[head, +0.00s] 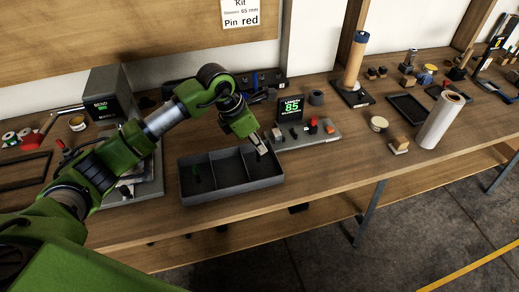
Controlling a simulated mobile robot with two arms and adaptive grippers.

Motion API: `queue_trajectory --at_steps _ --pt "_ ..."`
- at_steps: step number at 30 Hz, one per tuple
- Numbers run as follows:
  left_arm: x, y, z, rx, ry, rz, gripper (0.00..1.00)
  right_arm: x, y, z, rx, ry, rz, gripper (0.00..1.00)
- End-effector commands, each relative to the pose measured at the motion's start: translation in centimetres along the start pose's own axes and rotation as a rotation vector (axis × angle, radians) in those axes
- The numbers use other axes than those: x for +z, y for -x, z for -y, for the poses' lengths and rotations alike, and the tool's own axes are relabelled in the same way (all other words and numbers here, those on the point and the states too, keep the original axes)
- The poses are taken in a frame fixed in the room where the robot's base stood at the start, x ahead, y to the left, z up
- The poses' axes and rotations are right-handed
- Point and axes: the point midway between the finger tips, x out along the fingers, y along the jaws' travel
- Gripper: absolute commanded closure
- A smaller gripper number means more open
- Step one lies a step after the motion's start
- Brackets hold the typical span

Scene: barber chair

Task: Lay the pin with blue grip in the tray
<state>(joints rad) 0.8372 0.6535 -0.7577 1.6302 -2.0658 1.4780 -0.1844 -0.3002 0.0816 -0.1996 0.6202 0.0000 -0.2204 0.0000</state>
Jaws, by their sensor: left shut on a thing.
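The dark grey tray (232,192) lies on the workbench and has three compartments. I cannot pick out a blue grip there, and the pin with blue grip does not show clearly anywhere. My right gripper is not in view.
A gauge with a green "85" display (291,109) stands behind the tray on a grey plate with small red and orange parts. A grey bending machine (108,92) stands left. A white roll (440,120) stands right. The bench front is clear right of the tray.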

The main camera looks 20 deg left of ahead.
Motion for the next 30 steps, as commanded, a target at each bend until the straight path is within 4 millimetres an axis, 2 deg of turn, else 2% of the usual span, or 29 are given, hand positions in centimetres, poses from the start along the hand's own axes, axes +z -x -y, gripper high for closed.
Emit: queue_trajectory --at_steps 2,9,19,20,21,30 --pt "0.2 -0.6 -0.1 -0.002 -0.001 -0.001 1.00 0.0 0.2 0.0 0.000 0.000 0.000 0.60" --pt "-0.9 -3.3 -0.1 -0.002 0.000 -0.002 1.00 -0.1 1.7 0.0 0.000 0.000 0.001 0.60" --pt "-1.2 -3.9 -0.1 0.000 -0.001 0.000 1.00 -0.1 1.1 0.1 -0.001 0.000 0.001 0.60" --pt "-1.1 -3.8 -0.1 0.000 -0.001 0.000 0.85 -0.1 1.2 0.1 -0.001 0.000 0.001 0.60" --pt "-1.1 -3.7 -0.1 0.000 -0.001 -0.001 0.74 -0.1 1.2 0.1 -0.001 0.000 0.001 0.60" --pt "-1.1 -3.7 -0.1 -0.001 -0.001 -0.001 0.73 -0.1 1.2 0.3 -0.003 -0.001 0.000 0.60"
